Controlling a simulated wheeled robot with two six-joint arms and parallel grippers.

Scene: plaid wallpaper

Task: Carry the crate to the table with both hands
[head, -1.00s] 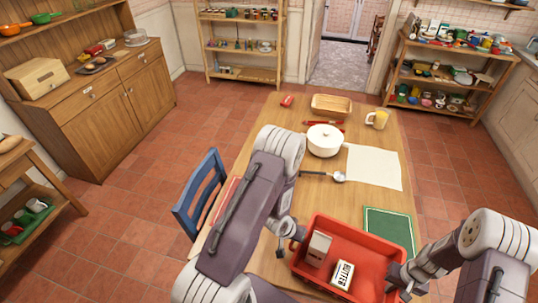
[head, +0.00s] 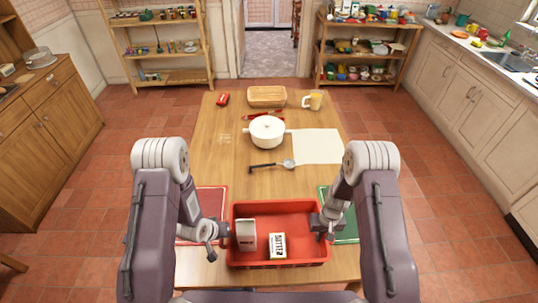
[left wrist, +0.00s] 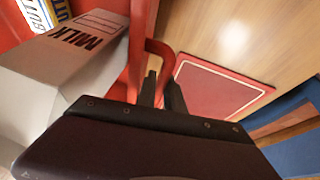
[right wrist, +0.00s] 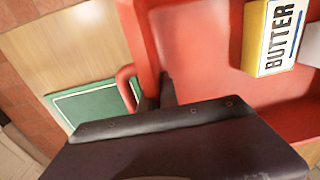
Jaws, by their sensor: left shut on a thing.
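The red crate (head: 280,262) is over the near end of the wooden table (head: 215,150), between my two arms. I cannot tell if its bottom touches the tabletop. A milk carton (head: 246,235) and a butter pack (head: 278,245) are inside it; they also show in the left wrist view as the milk carton (left wrist: 75,50) and in the right wrist view as the butter pack (right wrist: 270,38). My left gripper (head: 222,235) is shut on the crate's left handle (left wrist: 160,48). My right gripper (head: 320,226) is at its right handle (right wrist: 125,82), fingers closed around it.
A red placemat (head: 208,203) and a green placemat (head: 347,230) lie either side of the crate. Farther back are a ladle (head: 287,164), white pot (head: 267,132), cloth (head: 318,146), basket (head: 267,97) and yellow mug (head: 313,100). The tabletop between crate and ladle is clear.

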